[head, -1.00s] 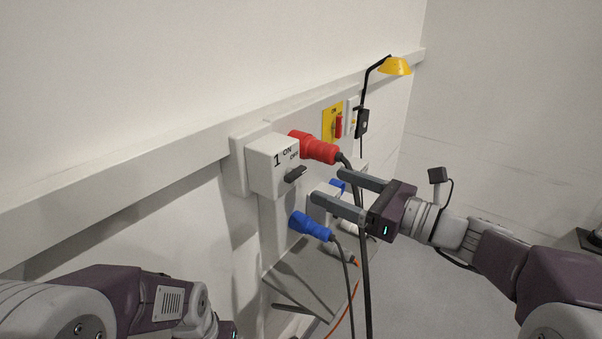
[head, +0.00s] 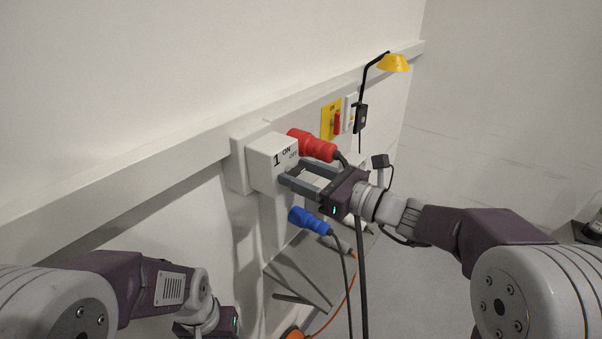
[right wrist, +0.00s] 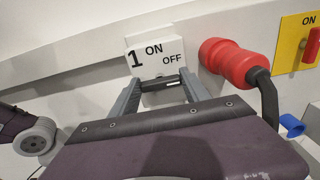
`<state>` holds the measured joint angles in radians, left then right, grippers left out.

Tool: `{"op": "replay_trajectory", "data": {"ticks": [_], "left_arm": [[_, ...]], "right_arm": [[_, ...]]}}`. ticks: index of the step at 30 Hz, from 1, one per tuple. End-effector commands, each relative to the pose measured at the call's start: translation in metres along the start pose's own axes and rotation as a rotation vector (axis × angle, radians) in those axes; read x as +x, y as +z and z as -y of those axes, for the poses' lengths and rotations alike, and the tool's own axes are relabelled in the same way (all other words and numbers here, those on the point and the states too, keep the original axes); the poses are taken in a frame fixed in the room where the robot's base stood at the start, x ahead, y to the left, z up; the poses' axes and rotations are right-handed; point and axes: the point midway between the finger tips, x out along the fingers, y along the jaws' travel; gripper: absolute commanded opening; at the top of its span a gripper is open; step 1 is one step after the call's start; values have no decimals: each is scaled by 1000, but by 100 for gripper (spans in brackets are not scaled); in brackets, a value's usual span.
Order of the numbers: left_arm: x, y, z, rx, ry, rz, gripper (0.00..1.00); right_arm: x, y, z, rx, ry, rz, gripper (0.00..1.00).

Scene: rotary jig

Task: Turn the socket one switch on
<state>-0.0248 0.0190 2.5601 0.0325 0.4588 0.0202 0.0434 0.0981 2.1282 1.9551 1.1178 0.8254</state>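The socket one switch box (head: 262,172) is white, marked 1, ON and OFF, on the wall panel. Its dark handle (right wrist: 162,83) lies crosswise between my right fingertips in the right wrist view, below the word OFF. My right gripper (head: 292,173) is at the front of the box, its fingers apart on either side of the handle; firm contact cannot be told. It also shows in the right wrist view (right wrist: 161,80). In the head view its fingers partly hide the handle. My left gripper (head: 212,326) is low at the bottom edge, its fingers not visible.
A red plug (head: 313,145) with a dark cable sits close beside the box. A blue plug (head: 310,220) hangs below. A yellow plate with a red switch (head: 337,121) and a yellow lamp (head: 393,63) are farther along the wall.

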Motion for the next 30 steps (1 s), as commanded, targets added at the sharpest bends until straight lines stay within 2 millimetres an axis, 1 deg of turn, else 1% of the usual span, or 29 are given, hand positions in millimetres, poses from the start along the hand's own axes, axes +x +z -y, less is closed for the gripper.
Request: {"op": "replay_trajectory", "data": {"ticks": [5,8,11,17,21,30], "left_arm": [[3,0,0,0,0,0,73],[10,1,0,0,0,0,73],[20,2,0,0,0,0,73],[52,5,1,0,0,0,73],[78,8,2,0,0,0,73],[126,13,2,0,0,0,73]], "right_arm": [[0,-2,0,-9,1,0,14],[0,-3,0,-33,1,0,14],[0,-5,0,-78,0,1,14],[0,-9,-1,-224,-1,2,14],[0,-10,-2,-356,-1,2,14],[0,-9,-2,-641,-1,1,14]]}}
